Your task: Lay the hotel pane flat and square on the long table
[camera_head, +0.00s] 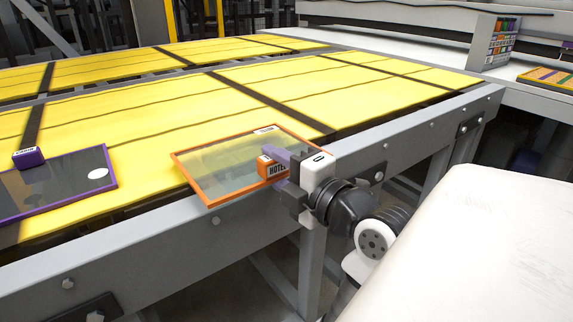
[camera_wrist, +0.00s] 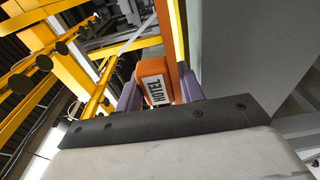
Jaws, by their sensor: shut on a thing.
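The hotel pane (camera_head: 222,172) is a clear sheet in an orange frame, with an orange block (camera_head: 266,166) marked HOTEL near its right edge. My gripper (camera_head: 279,168) is shut on this block, which also shows between the purple fingers in the wrist view (camera_wrist: 155,88). In the head view the pane looks roughly level over the near edge of the long table (camera_head: 270,88), its near corner overlapping the grey rail. I cannot tell whether it touches the table. In the wrist view an orange frame edge (camera_wrist: 167,28) runs up from the block.
A purple-framed dark pane (camera_head: 62,182) with a purple block (camera_head: 28,157) lies on the yellow surface at the left. The grey rail (camera_head: 125,253) borders the table's near side. Yellow surface behind the hotel pane is clear. A white bench with a coloured rack (camera_head: 494,42) stands back right.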

